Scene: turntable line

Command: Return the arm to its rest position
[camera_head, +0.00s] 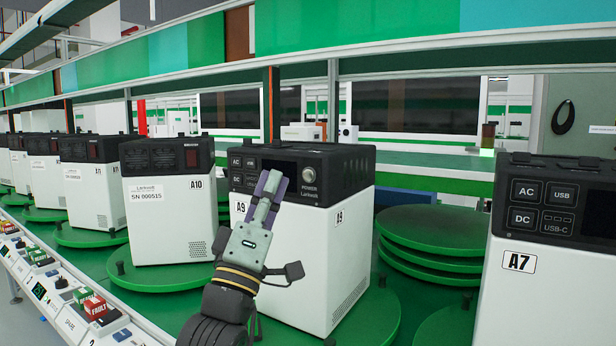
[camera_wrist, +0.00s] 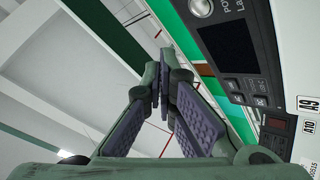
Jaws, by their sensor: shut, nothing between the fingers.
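My gripper (camera_head: 269,186) is shut and empty in the head view. It points up in front of the white and black power unit A9 (camera_head: 318,240), covering part of that unit's front panel; I cannot tell whether it touches. In the wrist view my gripper (camera_wrist: 165,105) shows its purple finger pads together at the far ends, with nothing between them. Unit A9 also shows at the right of the wrist view (camera_wrist: 237,45), with its dark screen and buttons. My arm comes up from the bottom of the head view.
Unit A10 (camera_head: 168,218) stands on a green turntable to the left, with several more units beyond. Unit A7 (camera_head: 547,275) stands close on the right. Empty stacked green turntables (camera_head: 432,232) lie between A9 and A7. A control rail with red buttons (camera_head: 95,307) runs along the lower left.

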